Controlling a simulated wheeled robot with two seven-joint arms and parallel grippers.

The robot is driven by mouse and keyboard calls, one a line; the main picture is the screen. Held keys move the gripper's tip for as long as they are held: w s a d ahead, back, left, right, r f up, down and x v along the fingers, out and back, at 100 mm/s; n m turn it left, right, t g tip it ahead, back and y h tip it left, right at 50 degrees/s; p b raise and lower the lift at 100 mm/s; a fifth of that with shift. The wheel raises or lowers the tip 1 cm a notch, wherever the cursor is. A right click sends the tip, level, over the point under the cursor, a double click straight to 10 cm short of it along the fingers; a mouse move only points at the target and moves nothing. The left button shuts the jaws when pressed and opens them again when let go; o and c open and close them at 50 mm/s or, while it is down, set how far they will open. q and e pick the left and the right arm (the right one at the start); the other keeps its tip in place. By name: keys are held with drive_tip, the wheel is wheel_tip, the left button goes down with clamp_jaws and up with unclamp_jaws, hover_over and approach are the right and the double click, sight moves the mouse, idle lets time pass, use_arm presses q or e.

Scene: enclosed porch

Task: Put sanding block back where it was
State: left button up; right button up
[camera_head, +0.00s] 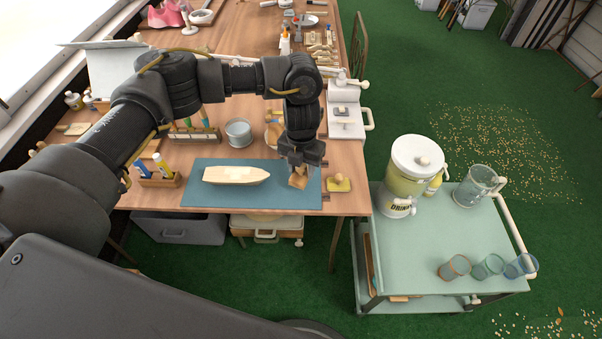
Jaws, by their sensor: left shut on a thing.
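My left gripper (300,167) points down over the right part of the blue mat (225,198). It is shut on a small tan-brown block (298,181), which looks like the sanding block. The block is tilted and partly hidden by the fingers; I cannot tell whether it touches the mat. A pale wooden boat hull (235,175) lies on the mat, left of the gripper. A small yellow pad (340,185) lies at the table's right edge, just right of the mat. My right gripper is not in view.
A white vise (345,118) is clamped at the table's right edge. A green cart (440,245) with a drink dispenser (407,178) and glasses stands to the right.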

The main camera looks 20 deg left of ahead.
sight(301, 174)
use_arm(q)
drive_tip(key=shift+w+a+f, duration=0.1)
drive_tip(key=shift+w+f, duration=0.05)
drive_tip(key=shift+f, duration=0.8)
drive_tip(key=shift+w+a+f, duration=0.1)
drive_tip(key=shift+w+f, duration=0.05)
drive_tip(key=shift+f, duration=0.8)
drive_tip(key=shift+s+d, duration=0.1)
drive_tip(key=shift+f, duration=0.15)
drive_tip(key=o, duration=0.9)
wheel_tip(301, 174, up, 12)
drive_tip(key=shift+r, duration=0.2)
